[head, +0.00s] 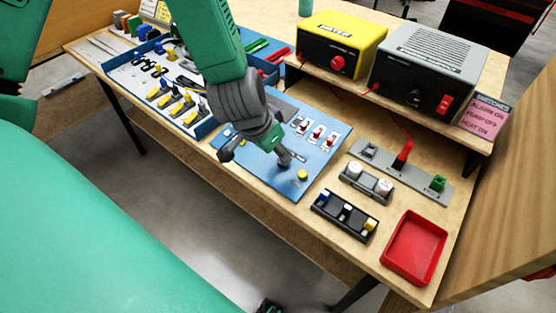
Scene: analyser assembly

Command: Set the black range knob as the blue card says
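I cannot pick out the black range knob with certainty. A dark round knob (414,98) shows on the front of the grey box (428,62) on the raised shelf. No blue card can be made out; part of the bench is hidden behind my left arm. My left gripper (256,157) is over the blue panel (322,165), with its two dark fingers spread apart and nothing visible between them. It hides part of the panel, which carries several red-tipped switches (317,131) and a yellow button (302,174).
A yellow meter box (342,38) with a red knob stands beside the grey box. A pink switches card (480,115) stands at the shelf's right end. A grey strip with a red lever, a black block (345,216) and a red tray (414,249) lie right of the panel.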

